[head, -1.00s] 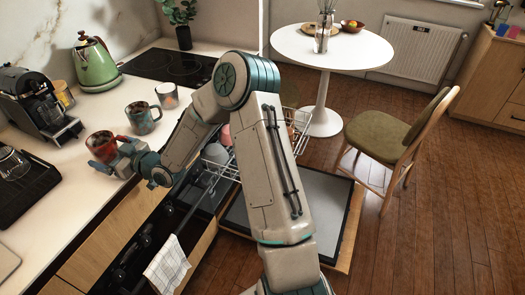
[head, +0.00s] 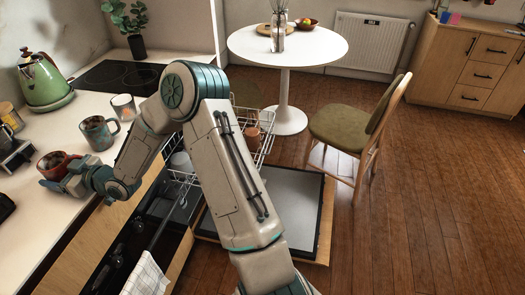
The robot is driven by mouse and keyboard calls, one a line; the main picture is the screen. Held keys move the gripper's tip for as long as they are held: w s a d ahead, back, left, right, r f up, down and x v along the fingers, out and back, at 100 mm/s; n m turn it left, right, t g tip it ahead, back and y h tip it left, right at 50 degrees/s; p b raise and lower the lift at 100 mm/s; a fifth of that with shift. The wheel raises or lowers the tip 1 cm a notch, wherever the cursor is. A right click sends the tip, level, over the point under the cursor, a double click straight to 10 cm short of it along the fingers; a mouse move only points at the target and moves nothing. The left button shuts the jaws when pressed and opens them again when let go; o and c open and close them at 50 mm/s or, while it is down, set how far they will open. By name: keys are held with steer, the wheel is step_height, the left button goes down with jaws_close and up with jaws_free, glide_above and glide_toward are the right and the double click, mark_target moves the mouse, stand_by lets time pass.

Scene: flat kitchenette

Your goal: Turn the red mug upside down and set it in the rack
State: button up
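The red mug (head: 55,160) stands upright on the left counter, near its front edge. My gripper (head: 60,182) is at the mug's near side, low against its wall. The fingers are small and partly hidden, so I cannot tell whether they are open or closed on it. The wire rack (head: 267,146) is pulled out of the dishwasher to the right of the counter. My arm hides much of its middle. A brown-orange cup (head: 252,136) and a pale grey cup (head: 181,162) show in it.
A green kettle (head: 43,82) is farther back. The dishwasher door (head: 285,200) lies open low over the floor. A chair (head: 345,128) and round table (head: 315,45) stand beyond.

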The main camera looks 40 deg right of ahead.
mark_target(46, 162)
steer(key=shift+r, duration=0.1)
steer(key=shift+c, duration=0.4)
steer(key=shift+w+r, duration=0.1)
steer(key=shift+r, duration=1.35)
